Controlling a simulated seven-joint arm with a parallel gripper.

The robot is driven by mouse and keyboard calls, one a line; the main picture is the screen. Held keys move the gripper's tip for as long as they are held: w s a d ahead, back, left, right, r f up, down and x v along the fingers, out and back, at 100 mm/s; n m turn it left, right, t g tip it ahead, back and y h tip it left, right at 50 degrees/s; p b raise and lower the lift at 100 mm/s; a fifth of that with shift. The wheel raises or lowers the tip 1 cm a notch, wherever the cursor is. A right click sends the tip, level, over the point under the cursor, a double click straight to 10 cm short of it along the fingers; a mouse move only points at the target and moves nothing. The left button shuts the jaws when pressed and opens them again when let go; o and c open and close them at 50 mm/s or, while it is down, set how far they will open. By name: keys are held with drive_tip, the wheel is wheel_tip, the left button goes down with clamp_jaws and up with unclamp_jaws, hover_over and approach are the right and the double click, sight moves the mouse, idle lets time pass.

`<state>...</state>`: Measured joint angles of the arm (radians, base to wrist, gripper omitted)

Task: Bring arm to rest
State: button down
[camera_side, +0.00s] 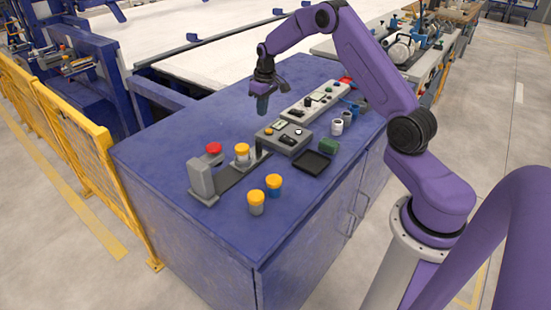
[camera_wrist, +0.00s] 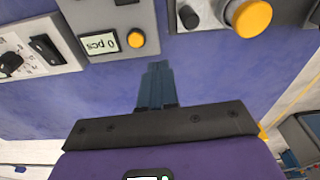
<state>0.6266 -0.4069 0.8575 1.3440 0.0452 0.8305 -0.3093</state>
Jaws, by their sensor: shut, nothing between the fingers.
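My gripper (camera_side: 263,104) hangs above the back part of the blue cabinet top (camera_side: 165,160), fingers pointing down. It is shut and empty. In the wrist view its closed dark teal fingers (camera_wrist: 155,88) show against the bare blue top, apart from everything. A grey control box (camera_side: 284,136) with an orange button lies in front of and below it in the side view. In the wrist view the box's display and orange button (camera_wrist: 136,38) are at the top.
Two yellow-capped pieces (camera_side: 256,202) stand near the front. A black tray (camera_side: 312,163), a green piece (camera_side: 329,146) and white cups (camera_side: 337,127) sit at right. A yellow fence (camera_side: 95,150) runs beside the cabinet.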

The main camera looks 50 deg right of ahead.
drive_tip(key=s+a+r+n, duration=0.2)
drive_tip(key=s+a+r, duration=0.25)
drive_tip(key=a, duration=0.55)
drive_tip(key=s+a+r+n, duration=0.2)
drive_tip(key=s+a+r, duration=0.3)
drive_tip(key=a, duration=0.4)
drive_tip(key=s+a+r+n, duration=0.15)
drive_tip(key=s+a, duration=0.25)
drive_tip(key=s, duration=0.4)
drive_tip(key=s+a+r+n, duration=0.1)
drive_tip(key=s+a+n, duration=0.15)
drive_tip(key=s, duration=0.45)
drive_tip(key=s+d+n+g, duration=0.1)
drive_tip(key=s+n, duration=0.3)
drive_tip(key=s, duration=1.4)
drive_tip(key=shift+d+f, duration=0.3)
drive_tip(key=shift+d, duration=0.35)
